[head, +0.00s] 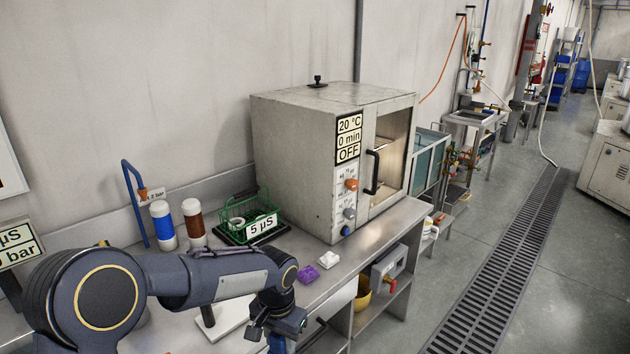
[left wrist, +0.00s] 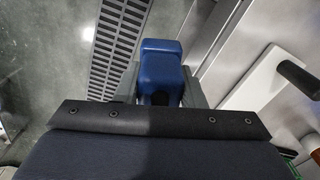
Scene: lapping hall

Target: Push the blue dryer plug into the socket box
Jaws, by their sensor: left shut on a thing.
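My left gripper (head: 279,336) is at the bottom of the head view, in front of the bench's front edge. In the left wrist view it is shut on the blue dryer plug (left wrist: 161,72), which sticks out between the fingers. The fingers hide the plug's lower part. A pale grey box with a red part, seemingly the socket box (head: 386,267), is at the bench front below the dryer, right of and farther off than my gripper. The plug is apart from it. The box's opening is not clear. My right gripper is not in view.
The grey drying oven (head: 290,150) stands on the steel bench (head: 375,238). A purple block (head: 307,274), a white block (head: 328,260), a green basket (head: 262,210) and two cartridges stand nearby. A yellow bowl (head: 362,294) is on the shelf below.

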